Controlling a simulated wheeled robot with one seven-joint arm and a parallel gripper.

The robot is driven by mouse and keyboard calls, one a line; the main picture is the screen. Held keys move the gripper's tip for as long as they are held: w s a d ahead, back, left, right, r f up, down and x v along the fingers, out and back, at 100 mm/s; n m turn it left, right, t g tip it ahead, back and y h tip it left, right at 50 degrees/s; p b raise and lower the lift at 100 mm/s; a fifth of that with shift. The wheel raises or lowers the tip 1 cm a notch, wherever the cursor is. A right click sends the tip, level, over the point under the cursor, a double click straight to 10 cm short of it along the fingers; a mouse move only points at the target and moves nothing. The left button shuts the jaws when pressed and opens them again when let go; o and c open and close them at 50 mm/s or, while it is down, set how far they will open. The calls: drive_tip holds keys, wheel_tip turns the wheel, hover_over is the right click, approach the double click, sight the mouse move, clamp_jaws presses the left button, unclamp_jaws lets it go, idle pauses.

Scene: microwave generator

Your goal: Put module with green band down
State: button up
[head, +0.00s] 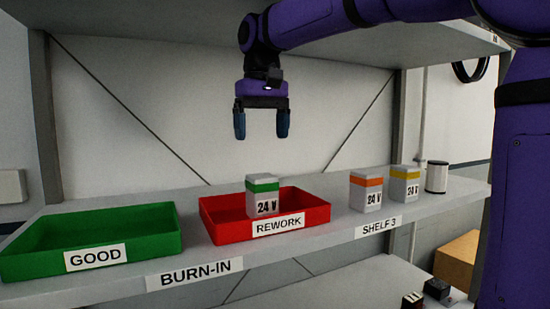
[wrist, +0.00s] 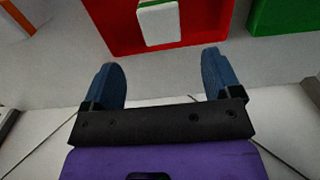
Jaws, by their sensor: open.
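The module with the green band (head: 263,197) is a light box marked "24 V". It stands upright inside the red tray labelled REWORK (head: 313,217), close to its front wall. In the wrist view the module (wrist: 158,22) shows from above against the red tray floor (wrist: 108,30). My gripper (head: 261,135) is open and empty, well above the red tray and clear of the module. In the wrist view its two blue fingers (wrist: 162,78) are spread apart with nothing between them.
A green tray labelled GOOD (head: 150,246) is at left on the shelf. Modules with an orange band (head: 366,190) and a yellow band (head: 404,185) and a white cylinder (head: 437,178) stand at right. An upper shelf (head: 150,30) hangs overhead.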

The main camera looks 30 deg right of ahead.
drive_tip(key=s+d+f+t, duration=0.2)
drive_tip(key=s+d+f, duration=0.1)
drive_tip(key=s+f, duration=0.5)
drive_tip(key=s+d+f+t, duration=0.3)
drive_tip(key=s+f, duration=0.6)
drive_tip(key=s, duration=0.5)
drive_tip(key=shift+d+f, duration=0.3)
drive_tip(key=shift+d, duration=0.15)
